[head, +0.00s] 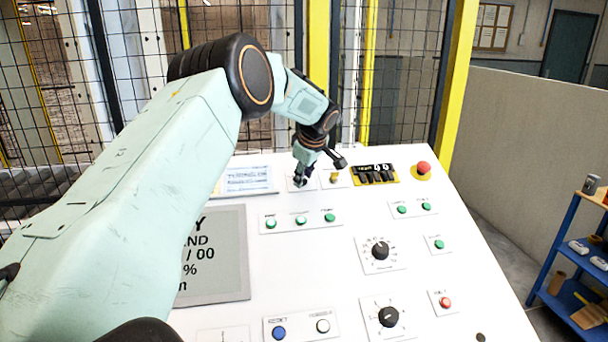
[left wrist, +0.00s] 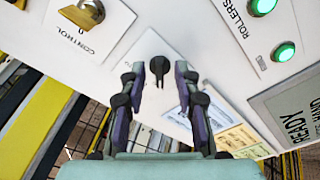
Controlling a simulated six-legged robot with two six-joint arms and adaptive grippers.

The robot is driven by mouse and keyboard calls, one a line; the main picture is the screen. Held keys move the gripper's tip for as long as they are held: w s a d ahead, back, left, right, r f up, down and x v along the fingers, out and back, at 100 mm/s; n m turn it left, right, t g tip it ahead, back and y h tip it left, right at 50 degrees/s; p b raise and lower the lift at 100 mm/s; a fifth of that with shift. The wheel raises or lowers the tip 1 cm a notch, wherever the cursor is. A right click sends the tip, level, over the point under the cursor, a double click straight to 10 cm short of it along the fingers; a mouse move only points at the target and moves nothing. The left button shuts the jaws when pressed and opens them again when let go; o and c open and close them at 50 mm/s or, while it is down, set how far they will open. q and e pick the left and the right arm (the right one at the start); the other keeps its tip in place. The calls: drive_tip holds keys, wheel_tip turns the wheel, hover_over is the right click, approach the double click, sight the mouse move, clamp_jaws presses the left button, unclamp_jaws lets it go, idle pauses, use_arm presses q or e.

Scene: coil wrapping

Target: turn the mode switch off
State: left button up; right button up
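The small black knob (left wrist: 159,69), which I take to be the mode switch, sits on a white plate and shows between my left gripper's fingertips in the left wrist view. Its lettering is hidden, so I cannot read its setting. My left gripper (left wrist: 159,75) is open, one finger on each side of the knob, with a visible gap to it. In the head view the left gripper (head: 320,169) is over the back row of the white panel, and its fingers largely hide the switch. My right gripper is not in view.
A brass key switch (left wrist: 86,12) labelled CONTROL is beside the knob; it also shows in the head view (head: 334,179). Fence mesh stands behind the panel.

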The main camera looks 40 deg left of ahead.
use_arm(q)
drive_tip(key=shift+a+f, duration=0.25)
drive_tip(key=shift+a, duration=0.2)
drive_tip(key=c, duration=0.3)
drive_tip(key=shift+c, duration=0.7)
drive_tip(key=shift+w+d, duration=0.1)
drive_tip(key=shift+d, duration=0.1)
clamp_jaws()
drive_tip(key=shift+a, duration=0.1)
drive_tip(key=m, duration=0.4)
drive_tip(key=shift+f+m, duration=0.1)
drive_tip(key=shift+m, duration=0.3)
drive_tip(key=shift+m+t, duration=0.4)
drive_tip(key=shift+m, duration=1.6)
drive_tip(key=shift+s+f, duration=0.15)
drive_tip(key=shift+s, duration=0.05)
